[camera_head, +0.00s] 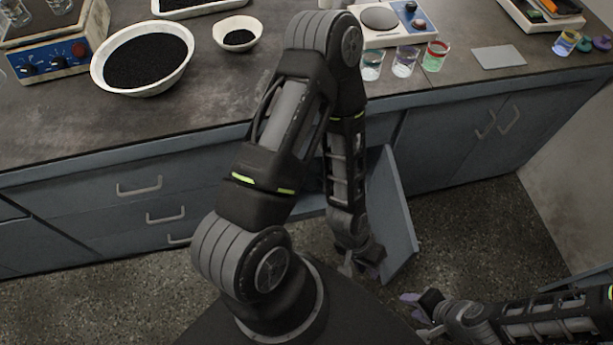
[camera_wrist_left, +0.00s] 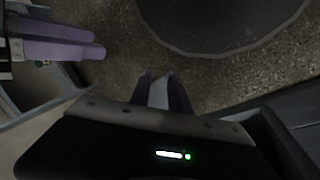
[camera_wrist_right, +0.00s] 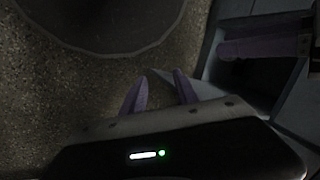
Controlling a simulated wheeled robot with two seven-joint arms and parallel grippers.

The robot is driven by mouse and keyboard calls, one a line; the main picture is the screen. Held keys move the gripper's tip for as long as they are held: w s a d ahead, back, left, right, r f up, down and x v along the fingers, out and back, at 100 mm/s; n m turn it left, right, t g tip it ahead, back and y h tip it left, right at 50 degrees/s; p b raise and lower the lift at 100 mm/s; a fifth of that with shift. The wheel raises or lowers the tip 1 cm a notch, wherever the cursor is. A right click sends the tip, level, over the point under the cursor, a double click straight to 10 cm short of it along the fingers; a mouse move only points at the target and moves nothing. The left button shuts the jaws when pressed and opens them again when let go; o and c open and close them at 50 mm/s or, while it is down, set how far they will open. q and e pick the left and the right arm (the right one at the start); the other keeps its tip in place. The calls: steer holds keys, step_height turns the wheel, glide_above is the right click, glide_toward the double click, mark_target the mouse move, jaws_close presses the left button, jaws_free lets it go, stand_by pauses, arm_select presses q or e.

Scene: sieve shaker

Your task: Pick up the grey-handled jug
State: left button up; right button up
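I cannot make out a grey-handled jug in any view. A cabinet door (camera_head: 393,218) stands open below the counter, and my left arm covers much of the opening beside it. My left gripper (camera_head: 361,270) hangs low beside the door, its fingers apart; in the left wrist view its purple fingers (camera_wrist_left: 162,92) have a pale surface between or behind them. My right gripper (camera_head: 418,308) is low at the right of the door, apart from it. In the right wrist view its purple fingers (camera_wrist_right: 160,90) are apart, with no jug between them.
The counter (camera_head: 230,100) holds a white bowl of black grains (camera_head: 143,60), a smaller bowl (camera_head: 238,35), a balance (camera_head: 395,22), small glasses (camera_head: 404,62) and a grey plate (camera_head: 498,57). Closed drawers (camera_head: 150,195) lie left. Speckled floor (camera_head: 480,240) is clear at right.

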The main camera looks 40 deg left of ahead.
mark_target(324, 186)
arm_select(q)
steer(key=shift+d, duration=0.1)
arm_select(e)
steer(key=shift+d, duration=0.1)
